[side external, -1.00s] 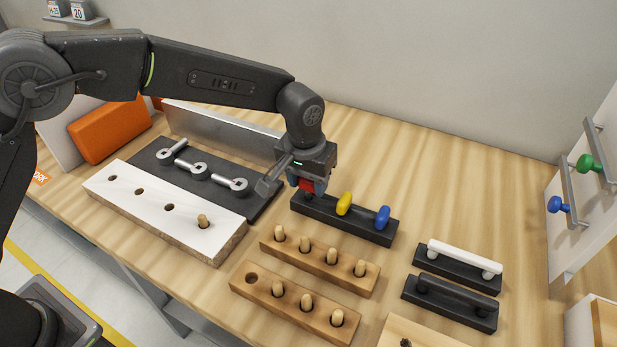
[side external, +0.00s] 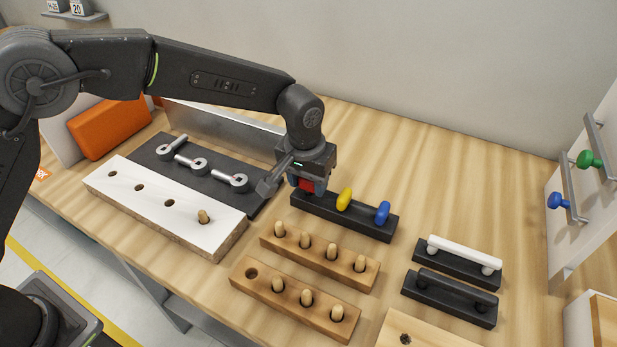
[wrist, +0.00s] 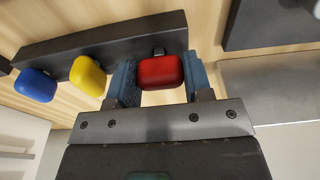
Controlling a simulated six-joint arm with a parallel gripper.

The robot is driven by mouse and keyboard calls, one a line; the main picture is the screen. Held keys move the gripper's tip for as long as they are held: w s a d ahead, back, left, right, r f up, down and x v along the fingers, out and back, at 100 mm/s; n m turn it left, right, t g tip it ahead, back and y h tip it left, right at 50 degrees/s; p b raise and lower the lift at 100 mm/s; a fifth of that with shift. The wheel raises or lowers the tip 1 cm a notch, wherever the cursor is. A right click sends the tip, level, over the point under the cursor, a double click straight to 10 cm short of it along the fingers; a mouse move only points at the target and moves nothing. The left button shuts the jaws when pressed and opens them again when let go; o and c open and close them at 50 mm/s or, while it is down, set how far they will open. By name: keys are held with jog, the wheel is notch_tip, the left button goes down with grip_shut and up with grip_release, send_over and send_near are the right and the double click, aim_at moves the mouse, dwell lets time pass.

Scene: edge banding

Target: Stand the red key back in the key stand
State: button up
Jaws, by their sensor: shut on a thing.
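The red key (wrist: 161,73) is between the blue-padded fingers of my gripper (wrist: 155,80), which is shut on it. The black key stand (wrist: 125,42) holds a yellow key (wrist: 88,75) and a blue key (wrist: 36,85). In the side view my gripper (side external: 306,188) is at the left end of the key stand (side external: 363,221), with the red key (side external: 306,184) low between the fingers. The yellow key (side external: 344,199) and blue key (side external: 382,212) stand to its right. The red key's lower end is hidden, so how deep it sits in the stand cannot be told.
Two wooden peg blocks (side external: 285,300) stand in front of the key stand. A white board (side external: 150,215) with holes and one peg lies left, beside a dark mat (side external: 215,193) with metal fittings. Black holders (side external: 450,302) are at right. The table behind the stand is clear.

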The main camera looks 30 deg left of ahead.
jog(key=shift+f, duration=0.1)
dwell(0.3)
jog(key=o, duration=1)
jog(key=shift+r, duration=2.5)
